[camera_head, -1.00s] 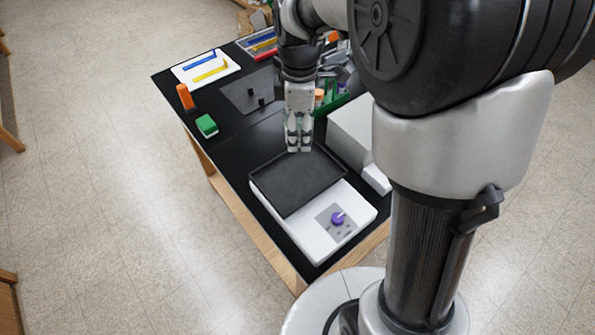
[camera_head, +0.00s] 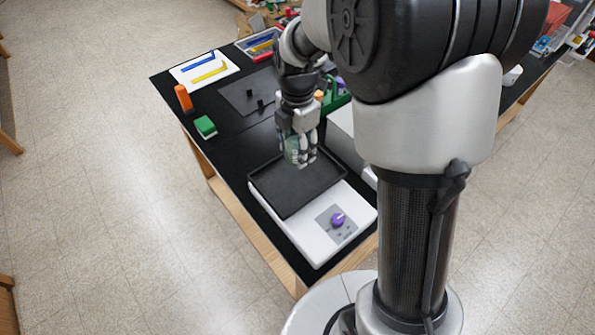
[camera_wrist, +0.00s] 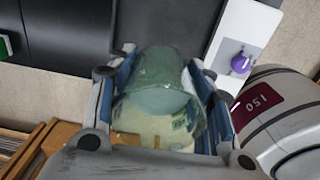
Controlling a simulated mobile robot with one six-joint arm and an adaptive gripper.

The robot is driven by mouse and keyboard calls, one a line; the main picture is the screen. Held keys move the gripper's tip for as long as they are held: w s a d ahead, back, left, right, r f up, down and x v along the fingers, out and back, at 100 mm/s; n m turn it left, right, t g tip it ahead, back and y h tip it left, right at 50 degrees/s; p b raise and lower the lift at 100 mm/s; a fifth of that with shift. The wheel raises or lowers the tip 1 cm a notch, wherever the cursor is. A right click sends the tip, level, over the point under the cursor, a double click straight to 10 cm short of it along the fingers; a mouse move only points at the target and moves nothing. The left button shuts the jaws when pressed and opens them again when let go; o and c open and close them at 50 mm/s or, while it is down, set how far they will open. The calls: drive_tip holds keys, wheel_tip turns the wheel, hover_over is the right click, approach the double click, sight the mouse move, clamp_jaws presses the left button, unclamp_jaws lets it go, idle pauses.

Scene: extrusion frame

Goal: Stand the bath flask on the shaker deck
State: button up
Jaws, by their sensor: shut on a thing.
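My gripper (camera_head: 303,158) is shut on the bath flask, above the far part of the shaker deck. The bath flask (camera_head: 291,151) is greenish, clear glass, partly hidden by the fingers in the head view. In the wrist view the flask (camera_wrist: 160,100) fills the space between the two blue-padded fingers. The shaker deck (camera_head: 290,200) is a dark, low-rimmed tray on a white shaker (camera_head: 315,238) with a purple knob (camera_head: 337,220). I cannot tell whether the flask touches the deck.
A green block (camera_head: 205,126) and an orange upright object (camera_head: 183,98) stand left of the shaker on the black table. A white board (camera_head: 204,69) with blue and yellow tools lies behind. A white box (camera_head: 341,128) stands right of the deck. The near deck area is bare.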

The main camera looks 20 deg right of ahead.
sight(297, 176)
wheel_tip(297, 176, down, 9)
drive_tip(key=shift+r+b, duration=0.15)
drive_tip(key=shift+b, duration=0.8)
drive_tip(key=shift+f, duration=0.25)
drive_tip(key=o, duration=1.1)
drive_tip(key=shift+r, duration=0.1)
wheel_tip(297, 176, up, 12)
drive_tip(key=p, duration=0.3)
drive_tip(key=shift+r, duration=0.15)
drive_tip(key=s+r+m+t, duration=0.1)
drive_tip(key=s+r+m, duration=0.2)
drive_tip(key=s+m, duration=0.4)
drive_tip(key=s+r+m+t, duration=0.2)
drive_tip(key=s+r+m, duration=0.2)
drive_tip(key=s+m, duration=0.3)
drive_tip(key=s+r+m+t, duration=0.1)
drive_tip(key=s+r+m, duration=0.3)
drive_tip(key=s+m, duration=0.4)
drive_tip(key=shift+s+d+r+m+t, duration=0.1)
drive_tip(key=shift+r+m+t, duration=0.15)
drive_tip(key=shift+m+t, duration=0.05)
